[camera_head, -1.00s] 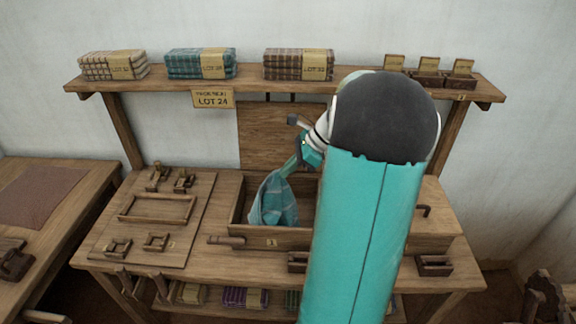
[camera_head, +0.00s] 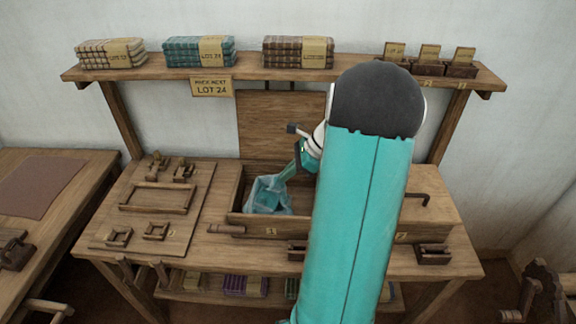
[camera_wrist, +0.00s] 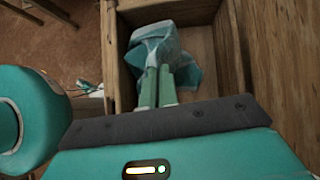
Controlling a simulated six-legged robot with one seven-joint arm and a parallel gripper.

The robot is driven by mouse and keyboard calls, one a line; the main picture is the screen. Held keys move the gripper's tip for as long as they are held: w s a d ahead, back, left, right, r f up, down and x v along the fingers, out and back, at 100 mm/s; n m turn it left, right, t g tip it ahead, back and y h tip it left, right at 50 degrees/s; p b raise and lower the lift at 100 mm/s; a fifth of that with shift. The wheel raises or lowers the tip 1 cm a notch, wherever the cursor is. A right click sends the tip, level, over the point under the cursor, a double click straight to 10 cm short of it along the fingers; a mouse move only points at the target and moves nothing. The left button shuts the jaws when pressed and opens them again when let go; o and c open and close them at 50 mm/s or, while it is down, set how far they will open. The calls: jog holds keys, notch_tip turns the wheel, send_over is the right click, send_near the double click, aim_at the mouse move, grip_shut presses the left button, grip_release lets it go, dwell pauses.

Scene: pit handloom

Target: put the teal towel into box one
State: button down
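The teal towel (camera_head: 266,197) is crumpled inside box one (camera_head: 262,229), an open wooden box with its lid raised behind it and a small label 1 on its front. Most of the cloth lies below the rim, at the left end. My gripper (camera_head: 279,183) reaches down into the box from the upper right. In the wrist view, its two green fingers (camera_wrist: 157,75) are close together with the towel (camera_wrist: 160,40) bunched at their tips. They look shut on it. The box wall (camera_wrist: 125,55) stands close beside the cloth. The box's right part is hidden by my arm.
A closed box two (camera_head: 430,205) with a dark handle stands right of box one. A board with wooden fittings (camera_head: 150,215) lies left. Stacked towels (camera_head: 200,52) sit on the shelf above, over a LOT 24 sign (camera_head: 211,88). Small holders (camera_head: 433,255) stand in front.

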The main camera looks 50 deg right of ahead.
jog(key=shift+s+a+f, duration=0.2)
jog(key=shift+a+f, duration=0.05)
jog(key=shift+f, duration=0.65)
jog(key=shift+s+a+f, duration=0.15)
jog(key=shift+a+f, duration=0.1)
jog(key=shift+f, duration=0.65)
jog(key=shift+s+a+f, duration=0.2)
jog(key=shift+a+f, duration=0.05)
jog(key=shift+f, duration=0.65)
jog(key=c, duration=1)
grip_release()
jog(key=shift+o, duration=0.4)
jog(key=o, duration=0.6)
jog(key=shift+o, duration=0.2)
notch_tip(320, 180, up, 6)
jog(key=s+d+g+h, duration=0.1)
jog(key=g+h, duration=0.2)
jog(key=shift+s+d, duration=0.35)
